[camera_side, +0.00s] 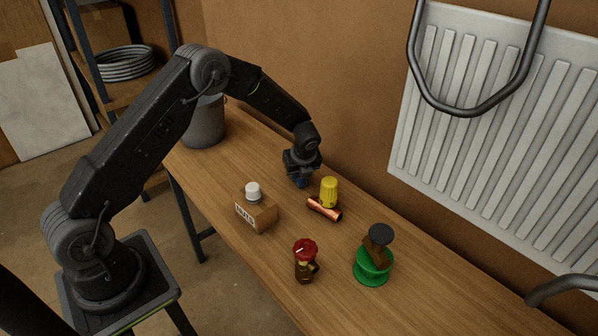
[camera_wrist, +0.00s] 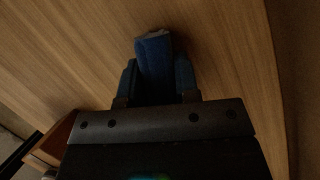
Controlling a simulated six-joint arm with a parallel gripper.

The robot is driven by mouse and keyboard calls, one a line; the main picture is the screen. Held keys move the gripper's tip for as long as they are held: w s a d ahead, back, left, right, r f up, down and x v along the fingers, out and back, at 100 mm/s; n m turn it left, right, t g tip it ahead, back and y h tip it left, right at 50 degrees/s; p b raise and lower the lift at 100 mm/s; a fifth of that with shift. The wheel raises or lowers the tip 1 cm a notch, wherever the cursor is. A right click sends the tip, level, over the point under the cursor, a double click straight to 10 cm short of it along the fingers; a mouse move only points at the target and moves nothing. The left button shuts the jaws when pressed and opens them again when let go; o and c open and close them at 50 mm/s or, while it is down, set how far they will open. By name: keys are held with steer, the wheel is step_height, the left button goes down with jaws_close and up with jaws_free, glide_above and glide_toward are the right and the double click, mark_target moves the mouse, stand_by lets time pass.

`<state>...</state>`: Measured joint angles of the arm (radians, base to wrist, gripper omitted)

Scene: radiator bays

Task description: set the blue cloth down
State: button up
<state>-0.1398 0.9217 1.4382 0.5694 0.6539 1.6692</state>
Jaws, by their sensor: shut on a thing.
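The blue cloth (camera_wrist: 153,58) is between the two fingers of my gripper (camera_wrist: 155,80) in the wrist view, and its end sticks out past the fingertips. My gripper is shut on it. In the side view my gripper (camera_side: 300,181) points down low over the back part of the wooden bench (camera_side: 262,150), and only a small dark blue bit of the cloth (camera_side: 302,183) shows beneath it. I cannot tell whether the cloth touches the bench top.
Close to the right of my gripper are a yellow cap-like piece (camera_side: 329,191) and a copper pipe (camera_side: 323,209). A labelled box (camera_side: 257,214) with a white knob, a red-topped valve (camera_side: 305,262) and a green spool (camera_side: 372,268) stand nearer. A grey bucket (camera_side: 204,124) stands at the far end.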

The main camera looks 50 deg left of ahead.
steer(key=o, duration=0.9)
steer(key=shift+o, duration=0.2)
steer(key=s+d+r+n, duration=0.3)
steer(key=s+r, duration=0.1)
steer(key=r, duration=0.6)
steer(key=s+d+r+n, duration=0.2)
steer(key=s+d+r, duration=0.15)
steer(key=r, duration=0.65)
steer(key=s+d+r+n+t+h, duration=0.1)
steer(key=s+d+r+n, duration=0.1)
steer(key=s+n, duration=0.4)
steer(key=s+d+r+n+t+h, duration=0.1)
steer(key=s+d+r+n, duration=0.2)
steer(key=s, duration=0.7)
steer(key=s+d+r+n+t+h, duration=0.1)
steer(key=s+d+r+n+h, duration=0.1)
steer(key=s+n, duration=0.6)
steer(key=shift+s+d+r+n+t, duration=0.15)
steer(key=shift+s+r+n+t, duration=0.2)
steer(key=shift+r, duration=0.45)
